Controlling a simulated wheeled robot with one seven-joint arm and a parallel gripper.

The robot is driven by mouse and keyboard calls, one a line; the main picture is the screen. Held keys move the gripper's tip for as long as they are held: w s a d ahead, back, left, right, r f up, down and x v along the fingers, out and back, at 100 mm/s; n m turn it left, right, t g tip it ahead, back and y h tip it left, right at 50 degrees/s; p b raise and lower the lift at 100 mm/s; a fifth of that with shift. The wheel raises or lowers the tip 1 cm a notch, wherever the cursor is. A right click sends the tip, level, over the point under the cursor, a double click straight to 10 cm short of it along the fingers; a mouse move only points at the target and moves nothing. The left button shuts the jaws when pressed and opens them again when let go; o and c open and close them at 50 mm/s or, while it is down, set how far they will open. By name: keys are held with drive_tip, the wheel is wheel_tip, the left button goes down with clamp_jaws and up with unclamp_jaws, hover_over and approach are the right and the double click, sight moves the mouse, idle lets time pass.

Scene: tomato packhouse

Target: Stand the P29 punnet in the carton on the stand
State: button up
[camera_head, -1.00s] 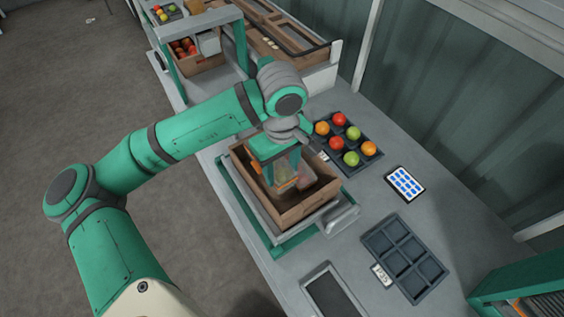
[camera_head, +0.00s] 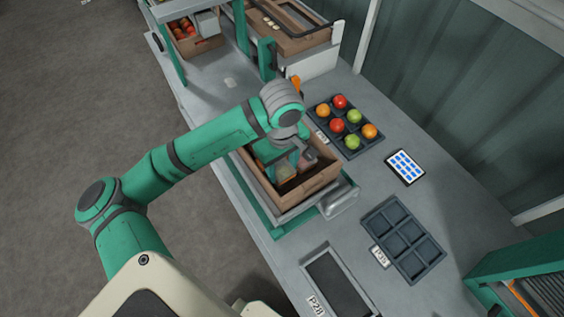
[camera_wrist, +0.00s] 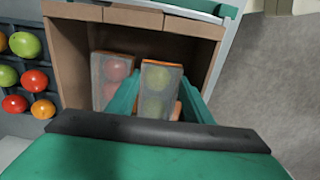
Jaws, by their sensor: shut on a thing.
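The brown carton (camera_head: 312,186) sits on the stand (camera_head: 275,226) on the bench. My gripper (camera_head: 284,168) is down inside the carton, shut on a clear punnet with an orange edge. In the wrist view this punnet (camera_wrist: 160,80) shows green tomatoes and stands between my two green fingers (camera_wrist: 160,104). Another punnet (camera_wrist: 110,72) with red tomatoes stands to its left, inside the carton (camera_wrist: 70,50). No P29 label is readable on either punnet. The held punnet's bottom is hidden, so I cannot tell whether it touches the carton floor.
A dark tray (camera_head: 353,146) of red, orange and green tomatoes lies behind the carton. An empty divided tray (camera_head: 402,238) marked P35, a flat dark tray (camera_head: 338,284) marked P28 and a tablet (camera_head: 405,167) lie to the right. Another carton (camera_head: 205,45) stands at the far left.

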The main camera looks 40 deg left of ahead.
drive_tip(key=shift+f, duration=0.45)
drive_tip(key=o, duration=1.1)
drive_tip(key=c, duration=0.3)
